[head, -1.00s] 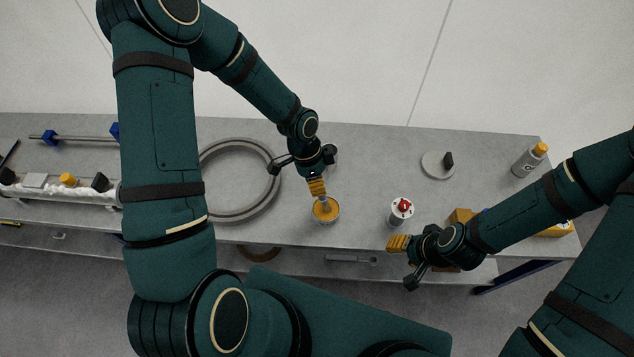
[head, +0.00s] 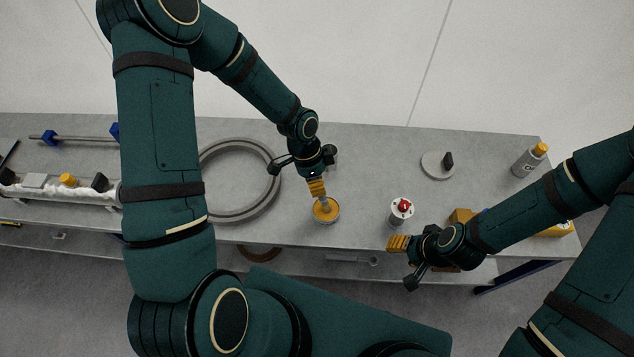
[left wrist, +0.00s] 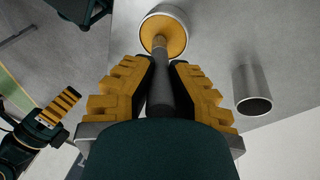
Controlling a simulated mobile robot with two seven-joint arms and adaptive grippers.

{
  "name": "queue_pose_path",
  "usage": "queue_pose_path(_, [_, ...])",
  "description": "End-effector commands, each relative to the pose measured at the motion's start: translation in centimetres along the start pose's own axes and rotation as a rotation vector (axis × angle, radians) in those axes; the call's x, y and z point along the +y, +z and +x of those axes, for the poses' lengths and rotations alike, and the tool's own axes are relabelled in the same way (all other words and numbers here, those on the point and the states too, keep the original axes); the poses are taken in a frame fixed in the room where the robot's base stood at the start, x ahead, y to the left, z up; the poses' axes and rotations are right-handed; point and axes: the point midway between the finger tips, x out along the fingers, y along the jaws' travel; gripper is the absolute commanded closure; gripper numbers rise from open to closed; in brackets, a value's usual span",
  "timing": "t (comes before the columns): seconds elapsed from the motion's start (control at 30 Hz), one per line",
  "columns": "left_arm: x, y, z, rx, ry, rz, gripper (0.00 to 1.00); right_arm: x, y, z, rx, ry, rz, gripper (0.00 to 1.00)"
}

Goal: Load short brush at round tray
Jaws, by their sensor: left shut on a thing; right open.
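The short brush (left wrist: 160,90) has a dark grey handle and a tan end. My left gripper (head: 316,188) is shut on its handle, and its yellow fingers also show in the left wrist view (left wrist: 160,80). The round tray (head: 317,217) is a small metal dish with a yellow-orange inside, near the front edge of the bench. It also shows at the top of the left wrist view (left wrist: 181,14). The brush's end points down into the tray; I cannot tell whether it touches the inside. My right gripper (head: 397,246) is open and empty by the bench's front edge.
A large grey ring (head: 240,212) lies left of the tray. A white can with a red top (head: 401,214) stands right of it. A metal cylinder (left wrist: 251,85) stands near my left gripper. A grey disc (head: 433,170) and a bottle (head: 525,163) are further right.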

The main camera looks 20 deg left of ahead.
Motion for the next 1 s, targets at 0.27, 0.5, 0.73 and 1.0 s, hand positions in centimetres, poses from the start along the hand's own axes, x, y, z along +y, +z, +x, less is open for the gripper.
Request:
queue_pose_path(0.27, [0.5, -0.4, -2.0, 0.001, -0.001, 0.000, 1.00, -0.6, -0.1, -1.5, 0.000, 0.000, 0.000, 0.53])
queue_pose_path(0.5, [0.9, -0.7, -3.7, 0.000, -0.001, 0.001, 1.00, -1.0, -0.3, -2.7, 0.000, 0.000, 0.000, 0.53])
queue_pose_path(0.73, [1.3, -0.9, -5.2, 0.000, -0.001, 0.000, 1.00, -1.5, -0.4, -3.9, 0.000, 0.000, 0.000, 0.53])
queue_pose_path(1.0, [1.6, -1.2, -6.7, 0.001, -0.001, 0.000, 1.00, -1.8, -0.5, -4.9, 0.000, 0.000, 0.000, 0.53])
